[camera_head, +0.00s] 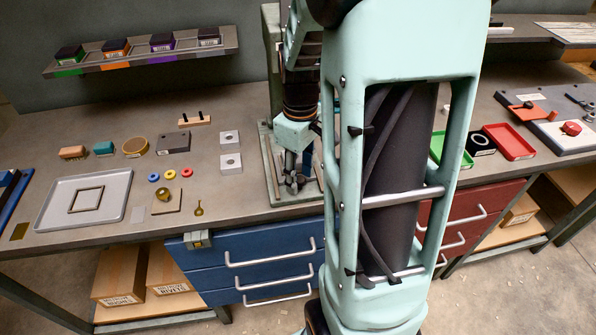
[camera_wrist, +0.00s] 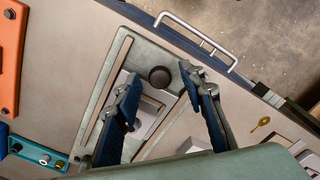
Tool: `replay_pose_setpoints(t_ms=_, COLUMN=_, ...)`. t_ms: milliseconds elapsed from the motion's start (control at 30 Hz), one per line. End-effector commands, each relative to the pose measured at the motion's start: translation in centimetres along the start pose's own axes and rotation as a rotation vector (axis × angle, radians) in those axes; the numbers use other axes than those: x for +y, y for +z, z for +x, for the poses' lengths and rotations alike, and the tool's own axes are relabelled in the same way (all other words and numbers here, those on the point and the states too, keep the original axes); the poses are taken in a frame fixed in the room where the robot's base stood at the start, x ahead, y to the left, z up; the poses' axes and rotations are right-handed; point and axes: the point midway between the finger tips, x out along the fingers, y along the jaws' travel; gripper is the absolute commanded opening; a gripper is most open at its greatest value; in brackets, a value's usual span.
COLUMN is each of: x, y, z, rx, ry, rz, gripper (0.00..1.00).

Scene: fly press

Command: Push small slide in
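The fly press's green base (camera_wrist: 172,54) lies below my gripper (camera_wrist: 160,78) in the wrist view. A light grey plate (camera_wrist: 146,112), which looks like the small slide, lies on it between two long rails. A round black knob (camera_wrist: 160,76) stands at the plate's end, between my fingertips in the picture. My gripper is open, with one dark blue finger on each side of the knob; I cannot tell whether either touches it. In the head view the press frame (camera_head: 270,50) rises behind my arm, which hides much of the press. My gripper (camera_head: 296,182) is low over its base.
Blue drawers (camera_head: 245,270) with bar handles are under the bench front. A grey tray (camera_head: 120,205), several small parts and two square grey blocks (camera_head: 230,163) lie left of the press. Green and red (camera_head: 508,141) trays are at right. The bench between has clear patches.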

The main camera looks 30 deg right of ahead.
Motion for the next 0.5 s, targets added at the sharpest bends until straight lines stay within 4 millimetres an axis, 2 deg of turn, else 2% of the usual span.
replay_pose_setpoints(t_ms=100, x=0.0, y=0.0, z=-0.01, rx=0.0, ry=0.0, rz=0.0, gripper=0.36)
replay_pose_setpoints(t_ms=433, x=0.0, y=-0.01, z=-0.04, rx=0.0, ry=0.0, rz=0.0, gripper=0.0)
replay_pose_setpoints(t_ms=500, x=0.0, y=-0.01, z=-0.04, rx=0.0, ry=0.0, rz=0.0, gripper=0.0)
